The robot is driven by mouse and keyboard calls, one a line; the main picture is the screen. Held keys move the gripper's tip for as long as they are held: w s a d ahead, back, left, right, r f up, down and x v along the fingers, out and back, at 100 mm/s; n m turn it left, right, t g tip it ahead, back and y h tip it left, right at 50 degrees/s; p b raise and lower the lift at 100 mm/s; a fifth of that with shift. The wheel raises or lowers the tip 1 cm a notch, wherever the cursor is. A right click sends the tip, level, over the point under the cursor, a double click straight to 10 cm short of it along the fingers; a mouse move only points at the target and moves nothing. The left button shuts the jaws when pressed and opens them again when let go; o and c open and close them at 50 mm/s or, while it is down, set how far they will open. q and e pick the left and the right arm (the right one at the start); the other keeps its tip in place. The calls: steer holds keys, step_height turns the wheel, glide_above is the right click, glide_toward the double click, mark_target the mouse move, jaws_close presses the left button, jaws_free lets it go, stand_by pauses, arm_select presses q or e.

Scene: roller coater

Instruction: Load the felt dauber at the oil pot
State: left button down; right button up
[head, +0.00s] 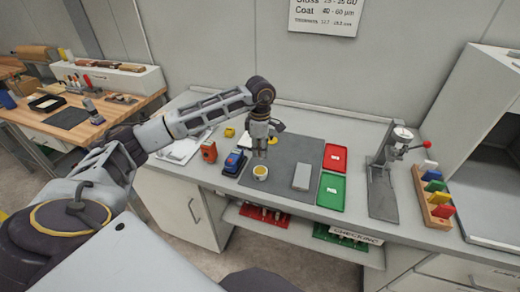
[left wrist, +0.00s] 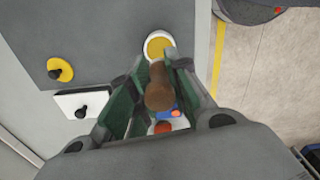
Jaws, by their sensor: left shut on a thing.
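The oil pot (head: 260,177) is a small white cup with yellow contents on the dark grey mat. It also shows in the left wrist view (left wrist: 150,46), just beyond my fingers. My left gripper (head: 260,153) points down above the pot. In the left wrist view its green-lined fingers (left wrist: 157,100) are shut on a brown wooden handle (left wrist: 158,92), which I take for the felt dauber. The handle points towards the pot. Its felt end is hidden, so I cannot tell whether it touches the oil. My right gripper is not in view.
A blue-black device (head: 234,162) and an orange-red can (head: 209,152) stand left of the pot. A grey block (head: 301,177), red tray (head: 337,157) and green tray (head: 331,191) lie right. Further right are a lever stand (head: 382,190) and a rack (head: 432,208) of coloured blocks.

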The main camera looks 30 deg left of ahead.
arm_select(q)
steer(key=shift+f, duration=0.15)
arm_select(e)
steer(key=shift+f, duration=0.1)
arm_select(q)
steer(key=shift+f+b, duration=1.35)
steer(key=shift+f, duration=1.45)
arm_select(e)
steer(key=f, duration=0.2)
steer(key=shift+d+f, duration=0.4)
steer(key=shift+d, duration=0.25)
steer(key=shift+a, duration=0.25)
arm_select(q)
steer(key=shift+f, duration=0.2)
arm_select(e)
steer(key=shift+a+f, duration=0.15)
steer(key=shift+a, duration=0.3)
arm_select(q)
steer(key=shift+f, duration=0.1)
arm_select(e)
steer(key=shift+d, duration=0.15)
